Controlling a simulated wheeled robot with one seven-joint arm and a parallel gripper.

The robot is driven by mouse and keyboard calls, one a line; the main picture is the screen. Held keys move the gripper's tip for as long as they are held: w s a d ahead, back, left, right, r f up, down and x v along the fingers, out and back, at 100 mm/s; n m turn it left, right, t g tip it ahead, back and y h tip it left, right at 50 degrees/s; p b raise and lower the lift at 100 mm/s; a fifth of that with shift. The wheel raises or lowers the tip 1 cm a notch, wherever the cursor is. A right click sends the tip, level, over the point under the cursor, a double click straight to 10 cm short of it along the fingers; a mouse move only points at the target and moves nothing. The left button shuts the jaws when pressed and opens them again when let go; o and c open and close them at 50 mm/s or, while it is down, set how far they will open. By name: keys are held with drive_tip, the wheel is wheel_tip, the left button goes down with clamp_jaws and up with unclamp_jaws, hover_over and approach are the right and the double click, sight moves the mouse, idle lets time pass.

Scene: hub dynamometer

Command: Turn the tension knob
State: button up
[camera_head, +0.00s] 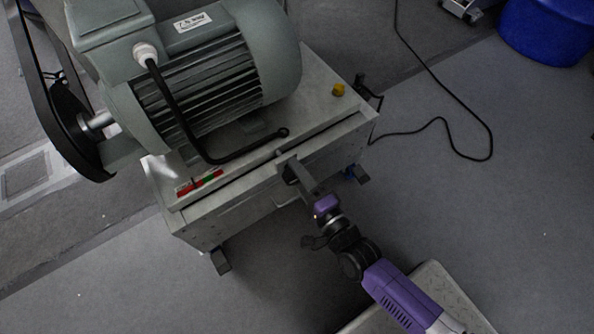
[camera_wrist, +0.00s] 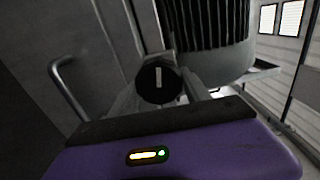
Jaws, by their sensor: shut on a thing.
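The tension knob (camera_wrist: 157,82) is a round black knob with a white pointer line, which stands about upright in the wrist view. My gripper (camera_wrist: 158,92) has one finger on each side of the knob and is shut on it. In the head view my gripper (camera_head: 300,178) reaches the front edge of the grey machine bench (camera_head: 235,212).
A large grey motor (camera_head: 205,80) with a belt guard (camera_head: 62,110) sits on the bench. A black cable (camera_head: 183,118) ends near the front edge. A yellow button (camera_head: 338,90) is at the right. A blue tub (camera_head: 548,28) stands far right. The floor around is mostly clear.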

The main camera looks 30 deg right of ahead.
drive_tip(key=n+p, duration=0.1)
drive_tip(key=n, duration=0.2)
drive_tip(key=shift+r+n, duration=0.15)
drive_tip(key=shift+n, duration=0.25)
drive_tip(key=n+p, duration=0.1)
drive_tip(key=n, duration=0.2)
drive_tip(key=shift+n+p, duration=0.3)
drive_tip(key=shift+p, duration=0.05)
drive_tip(key=n+p, duration=0.1)
drive_tip(key=n, duration=0.2)
drive_tip(key=shift+a+n, duration=0.1)
drive_tip(key=shift+n, duration=0.2)
drive_tip(key=n+p, duration=0.1)
drive_tip(key=n, duration=0.3)
drive_tip(key=shift+a+n, duration=0.1)
drive_tip(key=shift+n, duration=0.2)
drive_tip(key=n, duration=0.3)
drive_tip(key=shift+n+p, duration=0.3)
drive_tip(key=n, duration=0.4)
drive_tip(key=shift+a, duration=0.1)
drive_tip(key=n+b, duration=0.1)
drive_tip(key=n, duration=0.3)
drive_tip(key=shift+a+n, duration=0.1)
drive_tip(key=shift+n, duration=0.3)
drive_tip(key=shift+n+b, duration=0.4)
drive_tip(key=shift+n, duration=1.2)
